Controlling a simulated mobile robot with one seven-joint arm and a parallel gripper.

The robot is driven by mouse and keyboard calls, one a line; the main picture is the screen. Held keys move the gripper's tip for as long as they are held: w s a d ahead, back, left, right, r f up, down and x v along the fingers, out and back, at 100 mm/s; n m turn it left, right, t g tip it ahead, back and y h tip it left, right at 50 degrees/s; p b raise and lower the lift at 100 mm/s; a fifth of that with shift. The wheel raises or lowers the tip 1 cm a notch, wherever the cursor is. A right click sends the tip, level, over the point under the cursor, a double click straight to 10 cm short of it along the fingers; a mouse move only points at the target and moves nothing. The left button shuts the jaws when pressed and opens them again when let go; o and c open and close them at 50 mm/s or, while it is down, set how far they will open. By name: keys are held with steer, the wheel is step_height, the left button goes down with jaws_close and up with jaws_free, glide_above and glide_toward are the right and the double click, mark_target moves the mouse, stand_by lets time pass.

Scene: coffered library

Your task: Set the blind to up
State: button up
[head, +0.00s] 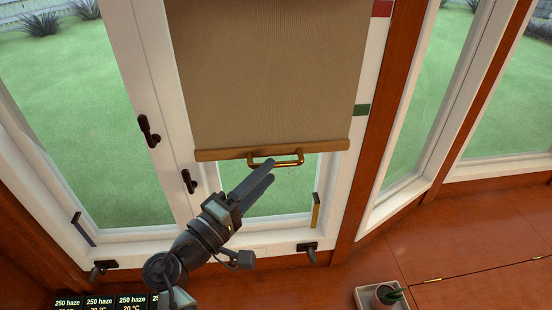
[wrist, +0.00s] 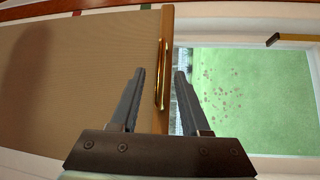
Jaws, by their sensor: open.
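The blind (head: 270,75) is a tan fabric sheet hanging over most of the right window pane. A wooden bar (head: 215,153) runs along its lower edge, with a brass handle (head: 290,162) on it. A strip of bare glass shows below the bar. My gripper (head: 266,168) is at the handle's left part in the head view. In the wrist view my gripper (wrist: 159,75) is open, its two fingers on either side of the handle's line. The handle (wrist: 161,78) shows upright there, beside the blind (wrist: 80,80); I cannot tell whether the fingers touch it.
A red mark (head: 381,8) and a green mark (head: 362,110) sit on the frame right of the blind. Dark window latches (head: 149,131) are on the left. A potted plant (head: 386,294) stands in a tray at the lower right.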

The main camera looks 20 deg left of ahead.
mark_target(275, 156)
steer(key=shift+p+x, duration=0.3)
steer(key=shift+x, duration=1.7)
jaws_close()
